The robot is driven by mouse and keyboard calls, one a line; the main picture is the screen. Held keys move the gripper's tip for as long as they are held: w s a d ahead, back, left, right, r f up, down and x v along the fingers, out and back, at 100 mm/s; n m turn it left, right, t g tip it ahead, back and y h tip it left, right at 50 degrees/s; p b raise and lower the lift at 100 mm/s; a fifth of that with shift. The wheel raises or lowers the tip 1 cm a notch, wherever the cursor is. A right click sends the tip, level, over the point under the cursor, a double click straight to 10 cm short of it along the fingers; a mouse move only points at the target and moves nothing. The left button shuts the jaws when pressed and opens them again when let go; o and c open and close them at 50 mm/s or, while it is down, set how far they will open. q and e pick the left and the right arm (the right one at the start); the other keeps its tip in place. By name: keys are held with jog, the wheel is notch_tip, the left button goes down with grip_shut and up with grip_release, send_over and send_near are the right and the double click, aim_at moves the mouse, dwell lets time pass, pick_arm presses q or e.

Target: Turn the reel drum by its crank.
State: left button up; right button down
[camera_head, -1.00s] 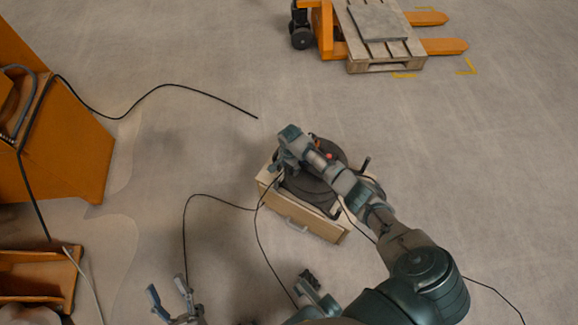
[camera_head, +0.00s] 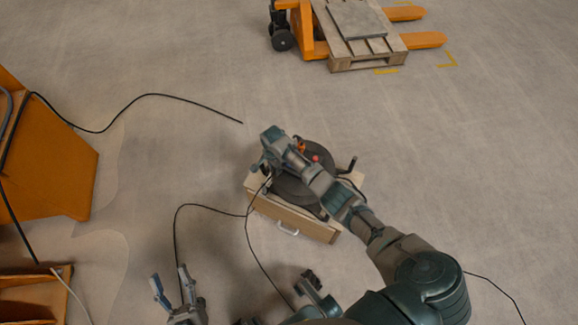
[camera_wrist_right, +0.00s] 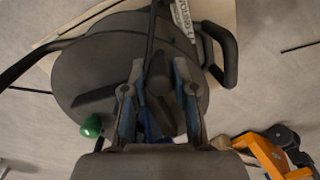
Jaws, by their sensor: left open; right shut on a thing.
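The dark round reel drum (camera_head: 291,190) sits on a light wooden box-like base on the floor, partly hidden under my right forearm. It also shows as a wide dark disc in the wrist view (camera_wrist_right: 85,75). My right gripper (camera_wrist_right: 159,72) is over the drum's face, its two blue-sided fingers shut on a dark upright grip, which I take to be the crank handle (camera_wrist_right: 158,85). In the head view my right gripper (camera_head: 262,166) is at the drum's upper left edge. My left gripper (camera_head: 173,281) is open and empty at the lower left.
A green knob (camera_wrist_right: 92,126) is beside the drum in the wrist view. A black bar handle (camera_head: 350,166) sticks out at its right. Cables cross the floor. Orange cabinet (camera_head: 50,160) at left; pallet truck (camera_head: 425,40) at top.

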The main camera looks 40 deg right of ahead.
jog(key=shift+w+f+m, duration=0.15)
jog(key=shift+w+m, duration=0.15)
jog(key=shift+w, duration=0.05)
jog(key=shift+w+d+f+m+b, duration=0.1)
jog(key=shift+w+d+m+b, duration=0.4)
jog(key=shift+w+m+b, duration=0.15)
jog(key=shift+w+d+m, duration=0.15)
jog(key=shift+w+m, duration=0.2)
jog(key=shift+m, duration=0.2)
pick_arm(q)
jog(key=s+r+t, duration=0.2)
jog(key=shift+s+r+n+t, duration=0.2)
jog(key=shift+s+n+t, duration=0.1)
jog(key=shift+t, duration=0.1)
pick_arm(e)
jog(key=c, duration=0.9)
grip_release()
pick_arm(q)
jog(key=shift+w, duration=0.15)
pick_arm(e)
jog(key=shift+w+r, duration=0.1)
jog(key=shift+r, duration=0.1)
